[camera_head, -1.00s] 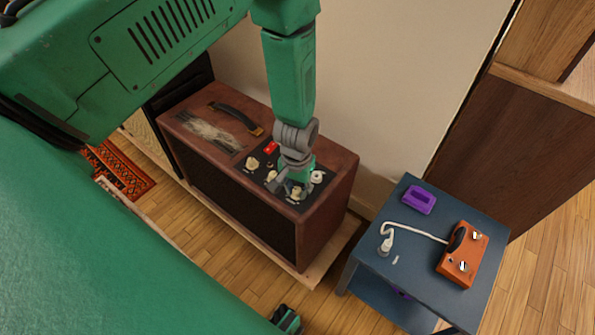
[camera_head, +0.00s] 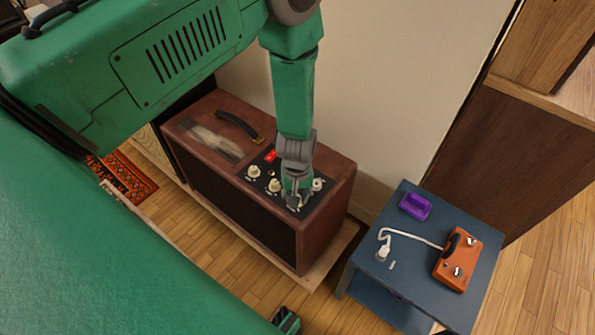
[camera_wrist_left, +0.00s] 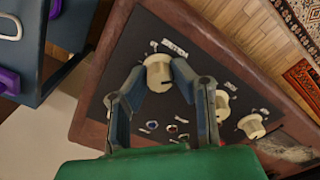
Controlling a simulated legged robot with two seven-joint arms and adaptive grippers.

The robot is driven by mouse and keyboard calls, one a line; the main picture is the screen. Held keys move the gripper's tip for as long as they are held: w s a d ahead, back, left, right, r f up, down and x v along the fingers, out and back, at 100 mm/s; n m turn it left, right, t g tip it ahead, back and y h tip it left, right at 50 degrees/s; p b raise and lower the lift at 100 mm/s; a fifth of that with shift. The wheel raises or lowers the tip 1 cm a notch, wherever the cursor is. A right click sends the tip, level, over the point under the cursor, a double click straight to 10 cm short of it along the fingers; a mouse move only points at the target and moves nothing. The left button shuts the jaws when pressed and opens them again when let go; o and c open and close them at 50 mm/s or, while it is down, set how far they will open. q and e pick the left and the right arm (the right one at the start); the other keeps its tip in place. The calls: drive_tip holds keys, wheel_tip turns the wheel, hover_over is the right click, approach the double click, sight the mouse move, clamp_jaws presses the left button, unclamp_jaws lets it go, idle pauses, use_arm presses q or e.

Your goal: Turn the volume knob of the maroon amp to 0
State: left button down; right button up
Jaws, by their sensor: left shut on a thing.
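The maroon amp (camera_head: 262,222) stands against the wall, its black control panel (camera_head: 262,183) on top. Several cream knobs sit on the panel. My left gripper (camera_head: 296,204) reaches down from above onto the front-row knob nearest the amp's right end. In the left wrist view, the fingers (camera_wrist_left: 163,88) are shut around the sides of this cream knob (camera_wrist_left: 158,70), which has a dark mark on its rim. Two more cream knobs, a middle one (camera_wrist_left: 222,102) and a far one (camera_wrist_left: 251,126), lie to the right. Labels are too small to read.
A red switch (camera_head: 270,156) and another cream knob (camera_head: 318,184) are close to the gripper. A handle (camera_head: 238,127) lies on the amp top. Right of the amp, a blue table (camera_head: 408,262) holds an orange pedal (camera_head: 458,261), a purple object (camera_head: 415,206) and a white cable (camera_head: 410,236).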

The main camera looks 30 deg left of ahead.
use_arm(q)
drive_tip(key=shift+d+f, duration=0.1)
drive_tip(key=c, duration=1.4)
unclamp_jaws()
drive_tip(key=shift+o, duration=0.2)
drive_tip(key=shift+r, duration=0.4)
wheel_tip(320, 180, up, 11)
